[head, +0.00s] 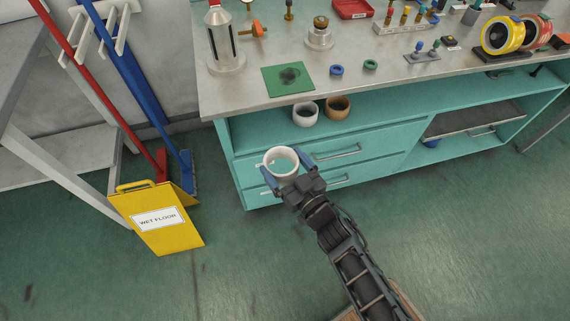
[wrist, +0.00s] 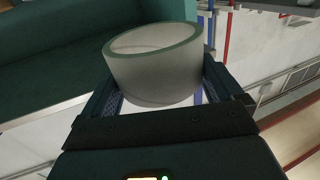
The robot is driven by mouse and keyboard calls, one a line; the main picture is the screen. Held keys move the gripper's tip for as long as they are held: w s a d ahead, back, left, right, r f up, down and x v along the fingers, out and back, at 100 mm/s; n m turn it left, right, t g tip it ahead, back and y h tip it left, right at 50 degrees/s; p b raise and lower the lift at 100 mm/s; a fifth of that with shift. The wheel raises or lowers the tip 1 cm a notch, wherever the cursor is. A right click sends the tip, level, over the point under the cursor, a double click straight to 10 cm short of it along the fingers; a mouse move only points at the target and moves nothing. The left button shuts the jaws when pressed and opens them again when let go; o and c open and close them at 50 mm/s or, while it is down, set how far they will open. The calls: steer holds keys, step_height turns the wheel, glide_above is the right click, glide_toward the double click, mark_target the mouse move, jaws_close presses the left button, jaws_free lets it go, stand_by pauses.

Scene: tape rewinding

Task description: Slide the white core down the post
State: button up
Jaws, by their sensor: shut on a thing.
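A white core (head: 283,176), a short open ring, is between the fingers of my gripper (head: 284,163). My gripper is shut on its sides and holds it in the air in front of the teal drawers. The core also fills the upper middle of the wrist view (wrist: 152,76), with a finger at each side. A pale upright post (head: 221,38) with dark slots and a round base stands at the left end of the bench, well apart from the core. It is not visible in the wrist view.
The bench (head: 262,105) carries a green mat (head: 288,79), a metal spindle (head: 319,36), small blue and green rings and tape rolls (head: 502,36). A second white core (head: 305,115) and a brown core (head: 338,107) sit on the shelf below. A yellow sign (head: 158,219) stands left.

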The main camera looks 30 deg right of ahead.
steer(key=shift+s+r, duration=0.1)
steer(key=shift+r, duration=0.5)
steer(key=shift+a+t, duration=0.1)
steer(key=shift+t, duration=0.4)
